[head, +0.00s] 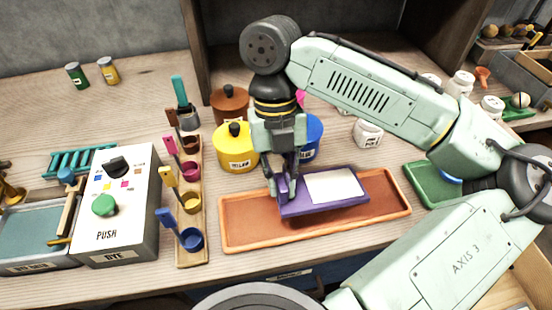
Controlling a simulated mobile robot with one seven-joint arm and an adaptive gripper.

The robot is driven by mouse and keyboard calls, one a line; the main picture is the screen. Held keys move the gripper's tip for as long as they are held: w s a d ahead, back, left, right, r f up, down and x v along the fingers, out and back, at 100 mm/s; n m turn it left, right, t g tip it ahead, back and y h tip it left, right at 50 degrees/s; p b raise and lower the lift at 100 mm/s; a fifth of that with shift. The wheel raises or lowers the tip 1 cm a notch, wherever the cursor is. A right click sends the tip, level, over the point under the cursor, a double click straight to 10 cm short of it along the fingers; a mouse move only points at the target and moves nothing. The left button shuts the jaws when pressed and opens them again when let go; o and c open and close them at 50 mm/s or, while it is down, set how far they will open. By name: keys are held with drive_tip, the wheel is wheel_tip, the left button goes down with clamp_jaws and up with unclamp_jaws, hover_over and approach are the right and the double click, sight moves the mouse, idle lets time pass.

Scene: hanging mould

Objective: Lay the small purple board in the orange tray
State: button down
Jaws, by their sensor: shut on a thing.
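The small purple board (322,208) has a white panel on its top face. It shows in the head view over the middle of the orange tray (240,236). My gripper (287,192) points down and is shut on the board's left end. The board looks roughly level; I cannot tell whether its underside touches the tray floor. The tray is long and shallow and lies near the table's front edge. Its left and right ends are bare, and the board hides part of its middle.
Behind the tray stand a yellow pot (235,150), a blue pot (313,135) and a brown pot (230,103). A rack of coloured scoops (190,215) and a white dye box (117,205) are to the left. A green tray (430,185) lies close on the right.

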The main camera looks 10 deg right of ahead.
drive_tip(key=shift+s+f+b, duration=0.15)
drive_tip(key=shift+f+b, duration=0.3)
drive_tip(key=shift+b, duration=0.15)
wheel_tip(320, 180, down, 3)
drive_tip(key=b, duration=0.3)
drive_tip(key=shift+f, duration=0.6)
drive_tip(key=shift+w, duration=0.25)
drive_tip(key=shift+f, duration=0.35)
idle(0.3)
drive_tip(key=c, duration=1.5)
unclamp_jaws()
drive_tip(key=shift+c, duration=0.2)
